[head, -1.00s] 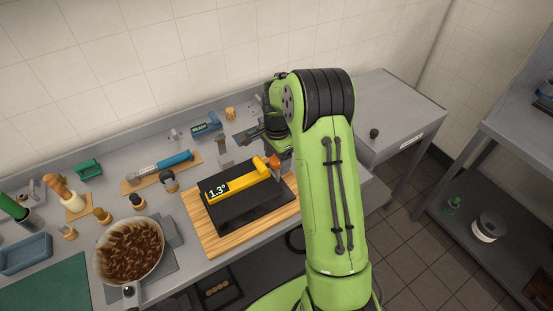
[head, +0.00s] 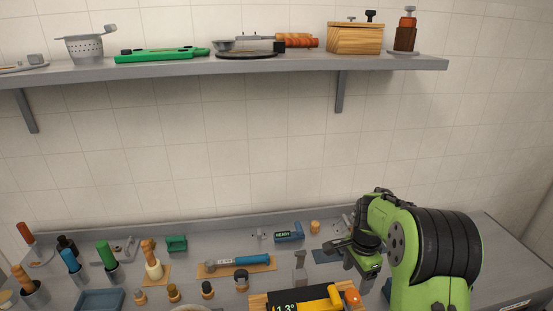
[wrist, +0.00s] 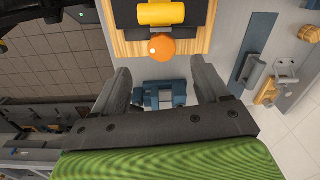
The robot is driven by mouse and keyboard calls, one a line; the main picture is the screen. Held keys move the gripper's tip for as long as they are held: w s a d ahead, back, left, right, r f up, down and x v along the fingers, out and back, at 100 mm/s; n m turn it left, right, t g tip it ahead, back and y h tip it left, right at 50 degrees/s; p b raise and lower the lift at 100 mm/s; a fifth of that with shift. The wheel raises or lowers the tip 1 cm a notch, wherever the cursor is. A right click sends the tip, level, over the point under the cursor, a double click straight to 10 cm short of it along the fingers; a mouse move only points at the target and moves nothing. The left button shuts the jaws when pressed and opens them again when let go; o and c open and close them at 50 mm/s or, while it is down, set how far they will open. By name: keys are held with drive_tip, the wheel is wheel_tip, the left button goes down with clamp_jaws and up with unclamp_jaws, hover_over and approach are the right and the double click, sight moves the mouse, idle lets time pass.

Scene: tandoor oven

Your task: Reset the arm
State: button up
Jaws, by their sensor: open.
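My green arm is folded at the right of the head view, over the counter. My gripper (head: 346,254) hangs from it above the counter's back part, to the right of the black slab with the yellow tool. In the wrist view my gripper (wrist: 162,88) has its two dark fingers spread wide apart, with nothing held between them. A blue and grey device (wrist: 160,95) shows beyond and between the fingers. The yellow tool (head: 322,304) with its orange knob (wrist: 162,48) lies on the black slab on a wooden board (wrist: 129,46).
A wall shelf (head: 240,66) holds a strainer, a green tool, a pan, a wooden box (head: 355,40) and a bottle. On the counter stand a blue READY device (head: 289,232), a blue-handled tool (head: 243,262), several small jars and a blue tray (head: 100,300).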

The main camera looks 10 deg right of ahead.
drive_tip(key=s+a+r+n+t+b, duration=0.3)
drive_tip(key=s+a+r+n, duration=0.5)
drive_tip(key=s+r, duration=0.45)
drive_tip(key=s+a+f+n+t+b, duration=0.1)
drive_tip(key=s+a+n+t, duration=0.1)
drive_tip(key=s+n, duration=0.5)
drive_tip(key=s+a, duration=0.1)
drive_tip(key=s, duration=0.5)
drive_tip(key=shift+s+a+f+n, duration=0.15)
drive_tip(key=shift+s+f+n, duration=0.1)
drive_tip(key=shift+n, duration=0.15)
idle(0.5)
